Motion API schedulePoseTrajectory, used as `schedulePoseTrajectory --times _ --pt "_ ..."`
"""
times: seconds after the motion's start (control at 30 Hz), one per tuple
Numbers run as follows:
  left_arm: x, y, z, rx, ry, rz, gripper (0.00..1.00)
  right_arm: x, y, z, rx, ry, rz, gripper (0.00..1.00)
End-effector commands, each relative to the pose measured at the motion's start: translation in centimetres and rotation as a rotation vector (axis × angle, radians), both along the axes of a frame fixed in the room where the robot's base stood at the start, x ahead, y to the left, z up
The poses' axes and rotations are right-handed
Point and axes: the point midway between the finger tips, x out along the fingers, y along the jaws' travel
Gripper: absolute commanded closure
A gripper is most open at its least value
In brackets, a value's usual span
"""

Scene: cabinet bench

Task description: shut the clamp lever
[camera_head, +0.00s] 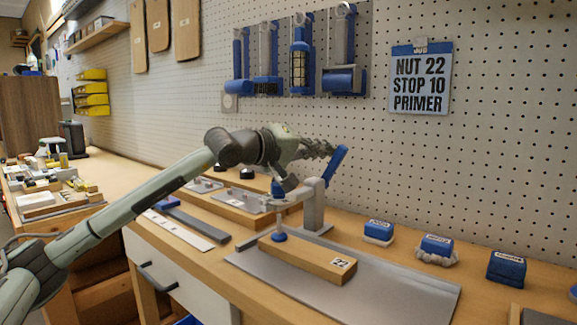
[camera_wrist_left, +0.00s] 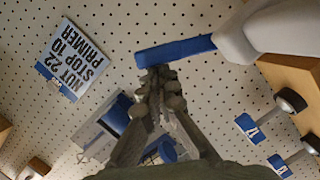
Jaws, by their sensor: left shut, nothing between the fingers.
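The clamp (camera_head: 314,205) is a grey upright with an arm reaching left over a wooden block (camera_head: 310,262) labelled 22. Its blue foot (camera_head: 279,237) is at the block's left end; I cannot tell whether it presses on it. The lever's blue handle (camera_head: 339,162) slants up to the right above the upright. It also shows in the left wrist view (camera_wrist_left: 178,50). My left gripper (camera_head: 331,150) is shut and empty, its fingertips beside the handle. In the left wrist view the fingertips (camera_wrist_left: 158,74) are just below the handle's end; contact is unclear. My right gripper is not in view.
The block and clamp are on a grey plate (camera_head: 400,296) on the bench. Several labelled blue pieces (camera_head: 437,246) stand to the right. Metal fixtures (camera_head: 205,184) lie behind on the left. The pegboard wall (camera_head: 480,165) with hanging tools (camera_head: 302,60) and a sign (camera_head: 420,80) is close behind.

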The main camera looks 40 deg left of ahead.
Motion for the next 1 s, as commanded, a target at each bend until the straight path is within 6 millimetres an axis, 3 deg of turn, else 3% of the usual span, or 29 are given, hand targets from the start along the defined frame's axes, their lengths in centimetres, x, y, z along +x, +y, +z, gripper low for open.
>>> schedulePoseTrajectory --times 0.4,1.0 --pt "-0.2 -2.0 -0.6 0.233 -0.018 -0.001 1.00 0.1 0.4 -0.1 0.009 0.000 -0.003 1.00" --pt "-0.2 -2.5 -0.9 0.282 -0.021 -0.001 1.00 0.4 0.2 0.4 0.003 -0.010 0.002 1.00"
